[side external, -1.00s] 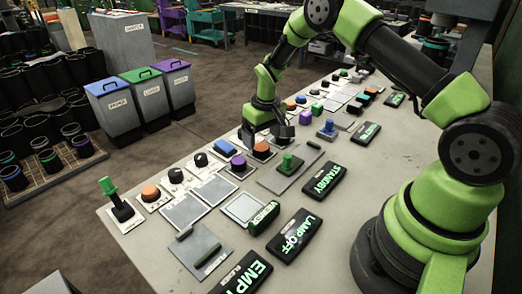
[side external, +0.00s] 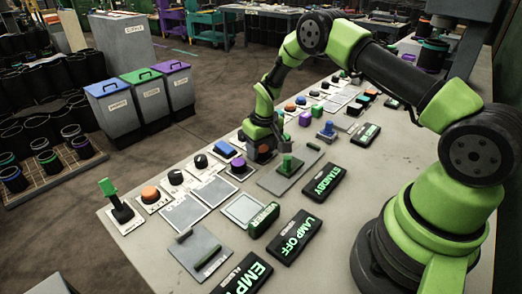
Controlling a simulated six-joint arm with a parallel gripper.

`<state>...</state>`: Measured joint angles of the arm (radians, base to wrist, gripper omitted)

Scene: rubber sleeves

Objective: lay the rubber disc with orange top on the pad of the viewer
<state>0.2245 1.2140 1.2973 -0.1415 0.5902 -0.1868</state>
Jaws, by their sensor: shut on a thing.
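My gripper (side external: 262,146) points down at the row along the left side of the bench. It is shut on the disc with orange top (side external: 263,151), which is low at its plate and partly hidden by the fingers; I cannot tell whether it still touches the plate. A dark green block with light lettering (side external: 264,220) stands beside a pale framed pad (side external: 243,209), nearer the camera than the gripper. A grey plate (side external: 190,244) with a green bar lies further toward the camera, by a display starting "EMP" (side external: 241,276). I cannot tell for sure which of these is the viewer.
A purple-topped button (side external: 238,164) is close to the gripper on the near side. A green handle (side external: 287,163) stands to its right. Another orange-topped button (side external: 150,194) and a tall green lever (side external: 113,200) are at the left edge. Displays read "LAMP OFF" (side external: 296,236) and "STANDBY" (side external: 323,183).

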